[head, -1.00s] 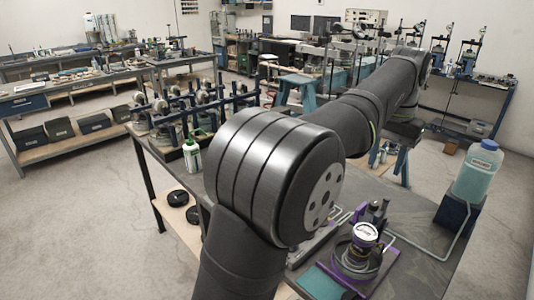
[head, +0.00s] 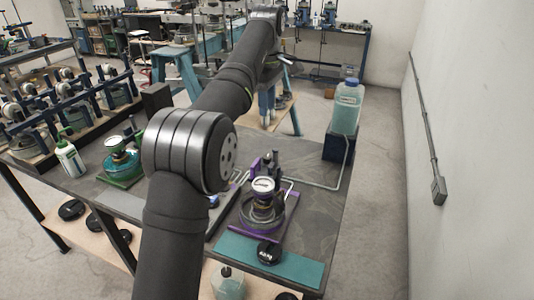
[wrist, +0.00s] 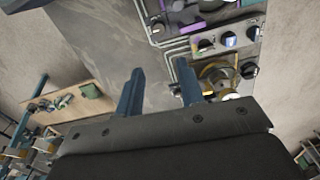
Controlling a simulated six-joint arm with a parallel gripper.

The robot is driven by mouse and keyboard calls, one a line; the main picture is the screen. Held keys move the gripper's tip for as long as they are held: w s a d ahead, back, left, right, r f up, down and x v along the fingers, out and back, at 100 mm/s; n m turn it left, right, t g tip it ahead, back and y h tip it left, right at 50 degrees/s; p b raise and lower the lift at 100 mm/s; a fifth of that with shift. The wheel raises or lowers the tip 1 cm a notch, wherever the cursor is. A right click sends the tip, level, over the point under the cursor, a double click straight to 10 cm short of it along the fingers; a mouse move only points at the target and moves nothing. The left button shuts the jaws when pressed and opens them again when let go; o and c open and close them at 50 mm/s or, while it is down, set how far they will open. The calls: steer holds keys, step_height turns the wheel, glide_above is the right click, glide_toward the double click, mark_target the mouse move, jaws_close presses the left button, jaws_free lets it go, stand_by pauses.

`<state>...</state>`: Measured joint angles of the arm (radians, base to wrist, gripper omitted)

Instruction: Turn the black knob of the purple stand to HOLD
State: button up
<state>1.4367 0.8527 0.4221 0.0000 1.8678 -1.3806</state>
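The purple stand (head: 287,222) is on the dark bench in the head view, right of my arm's elbow. It bears a round body with a white-faced dial (head: 263,185) on top. In the wrist view, purple parts (wrist: 195,28) lie at the upper right, with a black knob (wrist: 249,70) beside a brass ring; I cannot tell which stand that is. My gripper (wrist: 160,82) has its two blue-grey fingers apart, nothing between them, above the bench.
A teal mat (head: 300,270) lies in front of the purple stand. A green stand (head: 122,178) and a white bottle (head: 70,160) are left of my arm. A blue jug (head: 347,110) stands on a dark block at the right back, with a bent grey tube nearby.

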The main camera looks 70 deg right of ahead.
mark_target(267, 157)
steer(key=shift+n, duration=0.3)
step_height(267, 157, down, 18)
steer(key=shift+d+r, duration=0.1)
steer(key=shift+r, duration=0.15)
steer(key=c, duration=0.7)
